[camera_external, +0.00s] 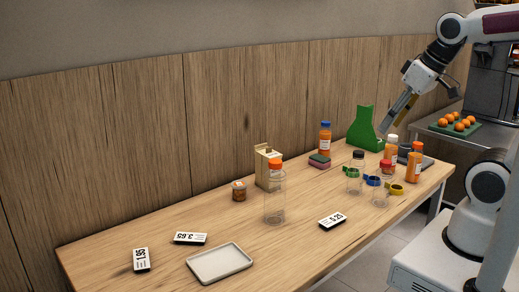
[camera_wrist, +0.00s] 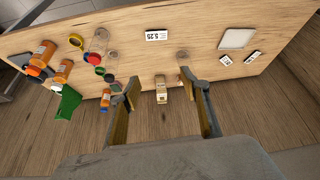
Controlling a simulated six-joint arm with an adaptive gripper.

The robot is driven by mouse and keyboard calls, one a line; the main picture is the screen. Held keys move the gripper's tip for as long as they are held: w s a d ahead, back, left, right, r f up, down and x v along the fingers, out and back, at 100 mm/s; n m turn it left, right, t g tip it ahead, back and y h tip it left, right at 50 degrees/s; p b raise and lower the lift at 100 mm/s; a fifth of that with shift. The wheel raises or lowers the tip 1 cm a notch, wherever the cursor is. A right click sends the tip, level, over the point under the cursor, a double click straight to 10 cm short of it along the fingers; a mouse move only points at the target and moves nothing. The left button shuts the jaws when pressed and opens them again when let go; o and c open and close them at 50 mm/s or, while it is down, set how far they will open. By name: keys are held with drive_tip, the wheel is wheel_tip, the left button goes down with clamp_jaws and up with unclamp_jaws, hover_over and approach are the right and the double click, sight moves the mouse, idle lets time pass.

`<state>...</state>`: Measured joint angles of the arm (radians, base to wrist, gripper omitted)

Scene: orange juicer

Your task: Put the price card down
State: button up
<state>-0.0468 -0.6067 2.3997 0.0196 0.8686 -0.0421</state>
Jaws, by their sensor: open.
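Three white price cards with black edges lie on the wooden table. The 5.25 card (camera_external: 333,221) is near the front edge, right of the middle; it also shows in the wrist view (camera_wrist: 157,35). The 3.65 card (camera_external: 190,238) and the 1.55 card (camera_external: 141,260) lie at the left end, beside the tray. Two cards, too small to read, show at the right in the wrist view (camera_wrist: 225,60). My gripper (camera_external: 386,125) is raised over the right end of the table, apart from every card. In the wrist view its fingers (camera_wrist: 157,87) are spread with nothing held between them.
A white tray (camera_external: 219,262) lies at the front left. Bottles, coloured rings and a green stand (camera_external: 364,131) crowd the right end. Bare wood surrounds the 5.25 card.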

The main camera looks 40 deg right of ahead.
drive_tip(key=shift+m, duration=0.5)
drive_tip(key=s, duration=0.1)
drive_tip(key=s+d+f, duration=0.1)
drive_tip(key=s, duration=0.2)
drive_tip(key=shift+s+d+f, duration=0.15)
drive_tip(key=shift+d+f, duration=0.15)
drive_tip(key=shift+o, duration=0.5)
drive_tip(key=shift+f, duration=0.1)
idle(1.1)
drive_tip(key=w+f+n+g, duration=0.2)
drive_tip(key=w+f+n, duration=0.3)
drive_tip(key=f, duration=0.3)
drive_tip(key=w+a+f+n+g, duration=0.1)
drive_tip(key=w+f+n+g, duration=0.1)
drive_tip(key=w+f+n, duration=0.3)
drive_tip(key=w+f+n+g, duration=0.2)
drive_tip(key=w+f+n, duration=0.2)
drive_tip(key=w+f, duration=0.5)
drive_tip(key=shift+w+a+f+n, duration=0.1)
drive_tip(key=shift+a+f+n, duration=0.1)
drive_tip(key=shift+f, duration=0.6)
drive_tip(key=shift+w+a+f+n, duration=0.1)
drive_tip(key=shift+f+n, duration=0.1)
drive_tip(key=shift+f, duration=0.55)
drive_tip(key=shift+w+n, duration=0.4)
drive_tip(key=shift+n, duration=0.7)
